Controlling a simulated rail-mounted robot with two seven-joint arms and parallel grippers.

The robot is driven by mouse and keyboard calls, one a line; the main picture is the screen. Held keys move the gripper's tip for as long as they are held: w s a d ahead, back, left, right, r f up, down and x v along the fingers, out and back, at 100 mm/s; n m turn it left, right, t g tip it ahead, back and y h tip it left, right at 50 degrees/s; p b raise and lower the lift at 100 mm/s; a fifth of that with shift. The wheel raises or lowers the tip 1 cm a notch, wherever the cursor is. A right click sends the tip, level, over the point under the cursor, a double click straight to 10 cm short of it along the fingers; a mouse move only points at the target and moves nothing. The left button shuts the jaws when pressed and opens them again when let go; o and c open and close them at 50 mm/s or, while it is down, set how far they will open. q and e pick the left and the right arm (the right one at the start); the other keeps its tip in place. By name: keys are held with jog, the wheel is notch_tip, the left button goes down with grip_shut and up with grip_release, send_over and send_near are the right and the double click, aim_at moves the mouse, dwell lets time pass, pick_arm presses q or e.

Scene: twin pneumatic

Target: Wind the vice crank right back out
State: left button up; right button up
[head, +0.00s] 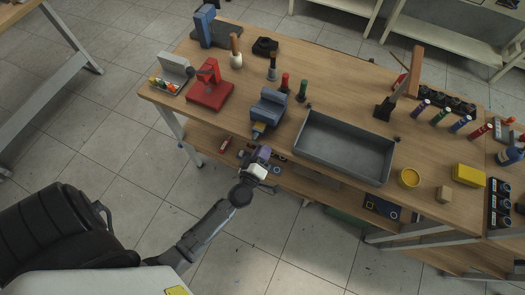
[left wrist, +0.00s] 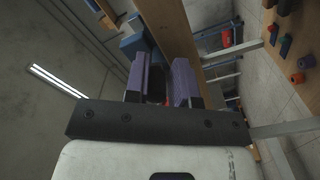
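The blue-grey vice (head: 268,107) stands at the front edge of the wooden bench, left of the grey tray. My right gripper is out of view.
The wooden bench (head: 320,90) also bears a grey tray (head: 345,148), a red press-like device (head: 209,88), a blue machine (head: 205,28) and several screwdriver-like handles. A lower shelf (head: 325,187) runs under it. The floor in front is clear.

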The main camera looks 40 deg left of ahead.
pick_arm(q)
grip_shut()
jog(key=shift+d+r+n+p, duration=0.1)
jog(key=shift+r+n+p, duration=0.35)
jog(key=shift+n+p, duration=0.05)
jog(key=shift+w+r+n+p, duration=0.1)
jog(key=shift+r+n+p, duration=0.25)
jog(key=shift+n, duration=0.45)
jog(key=shift+o, duration=2.1)
grip_release()
jog(key=shift+f, duration=0.1)
jog(key=shift+o, duration=0.2)
jog(key=shift+f, duration=0.1)
jog(key=v, duration=1.3)
jog(key=shift+s, duration=0.4)
jog(key=shift+d, duration=0.1)
